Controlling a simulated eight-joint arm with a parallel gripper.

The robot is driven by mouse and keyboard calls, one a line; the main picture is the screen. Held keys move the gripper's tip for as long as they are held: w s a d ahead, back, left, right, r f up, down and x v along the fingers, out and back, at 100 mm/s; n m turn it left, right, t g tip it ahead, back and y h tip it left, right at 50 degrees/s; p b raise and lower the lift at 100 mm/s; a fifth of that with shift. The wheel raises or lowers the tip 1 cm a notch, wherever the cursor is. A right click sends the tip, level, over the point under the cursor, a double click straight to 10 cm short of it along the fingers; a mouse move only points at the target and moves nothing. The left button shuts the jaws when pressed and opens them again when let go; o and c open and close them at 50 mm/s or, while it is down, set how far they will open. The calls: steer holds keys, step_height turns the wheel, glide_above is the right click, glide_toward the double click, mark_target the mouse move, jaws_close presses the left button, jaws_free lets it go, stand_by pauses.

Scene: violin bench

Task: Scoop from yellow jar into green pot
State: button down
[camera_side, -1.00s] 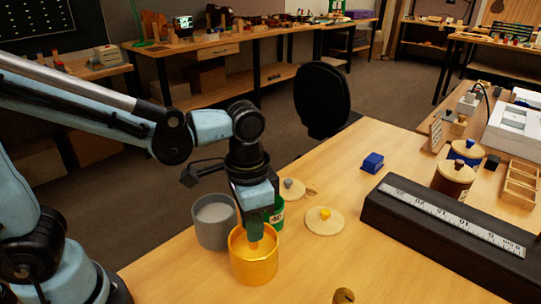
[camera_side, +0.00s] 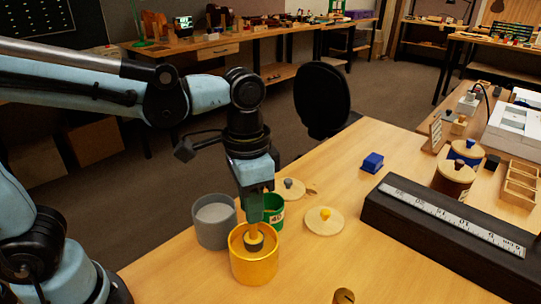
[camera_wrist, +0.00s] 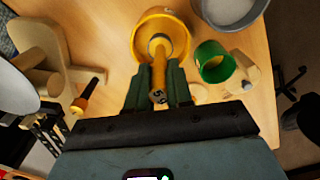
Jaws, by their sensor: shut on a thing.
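My gripper (camera_side: 254,212) is shut on the yellow handle of a scoop (camera_side: 254,237), which hangs upright. The scoop's dark lower end is at the mouth of the yellow jar (camera_side: 254,267); I cannot tell how far inside the rim it sits. The wrist view shows the scoop's handle (camera_wrist: 158,73) between the fingers and its round end over the jar (camera_wrist: 181,28). The scoop's contents are not clear. The green pot (camera_side: 275,215) stands open just behind the jar, partly hidden by my gripper. It also shows in the wrist view (camera_wrist: 226,68).
A grey pot (camera_side: 213,228) stands left of the jar. A lid with a yellow knob (camera_side: 324,223) and one with a grey knob (camera_side: 291,190) lie on the table. A blue block (camera_side: 372,163) and a long black case with a ruler (camera_side: 440,235) are to the right.

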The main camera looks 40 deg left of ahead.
steer(key=shift+r, duration=4.55)
steer(key=w+a+f, duration=0.3)
steer(key=w+a, duration=0.3)
steer(key=w, duration=0.6)
steer(key=s+f+t+h, duration=0.1)
steer(key=s+f+t, duration=0.5)
steer(key=t, duration=0.3)
steer(key=shift+s+a+f+t, duration=0.4)
steer(key=shift+a+f, duration=0.05)
